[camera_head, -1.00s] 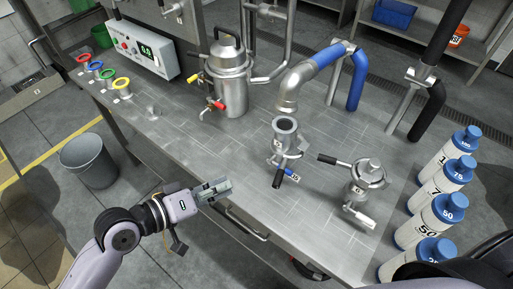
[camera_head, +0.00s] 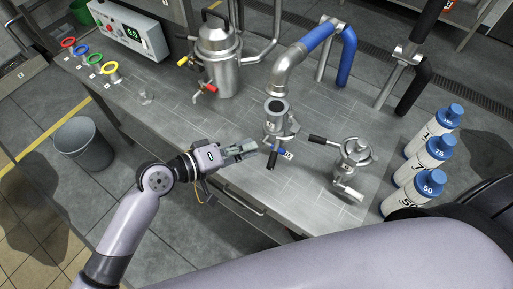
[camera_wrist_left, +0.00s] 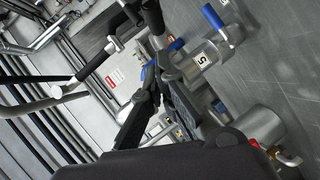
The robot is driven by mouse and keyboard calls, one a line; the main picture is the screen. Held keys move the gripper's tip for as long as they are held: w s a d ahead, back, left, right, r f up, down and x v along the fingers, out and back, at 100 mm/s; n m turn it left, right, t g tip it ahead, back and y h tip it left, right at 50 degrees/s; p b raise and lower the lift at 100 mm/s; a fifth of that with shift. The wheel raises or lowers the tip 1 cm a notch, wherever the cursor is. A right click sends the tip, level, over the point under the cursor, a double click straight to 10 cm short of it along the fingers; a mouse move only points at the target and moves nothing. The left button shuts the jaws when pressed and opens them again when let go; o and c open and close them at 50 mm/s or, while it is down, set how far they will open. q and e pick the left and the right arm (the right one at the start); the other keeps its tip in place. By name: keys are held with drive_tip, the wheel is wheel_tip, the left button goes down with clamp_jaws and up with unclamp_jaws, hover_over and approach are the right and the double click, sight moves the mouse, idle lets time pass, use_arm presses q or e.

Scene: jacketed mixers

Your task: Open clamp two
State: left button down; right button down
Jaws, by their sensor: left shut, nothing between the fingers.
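My left gripper (camera_head: 248,147) is shut and empty over the table's front edge, just left of a black clamp handle (camera_head: 272,159). The handle belongs to the metal fitting (camera_head: 277,121) under the curved spout. A second fitting (camera_head: 353,152) stands to its right, with a black handle pointing left and a pale lever at its base. I cannot read which clamp is number two. I cannot tell whether the fingers touch anything. My right gripper is not in view.
A curved pipe with a blue sleeve (camera_head: 318,38) rises behind the fittings. A jacketed mixer (camera_head: 218,65) with red and yellow taps stands at the back left. Several blue-capped bottles (camera_head: 431,153) stand at the right. A bin (camera_head: 82,143) stands on the floor.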

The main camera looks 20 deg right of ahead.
sight(275, 149)
use_arm(q)
drive_tip(key=shift+s+d+f+p, duration=0.35)
drive_tip(key=shift+s+d+f, duration=0.3)
drive_tip(key=shift+s+d, duration=0.3)
drive_tip(key=shift+w, duration=0.15)
drive_tip(key=shift+d, duration=0.1)
drive_tip(key=shift+s+d+f, duration=0.25)
drive_tip(key=shift+s+d, duration=0.3)
drive_tip(key=shift+s, duration=0.2)
drive_tip(key=shift+r+p, duration=0.1)
drive_tip(key=shift+p, duration=0.2)
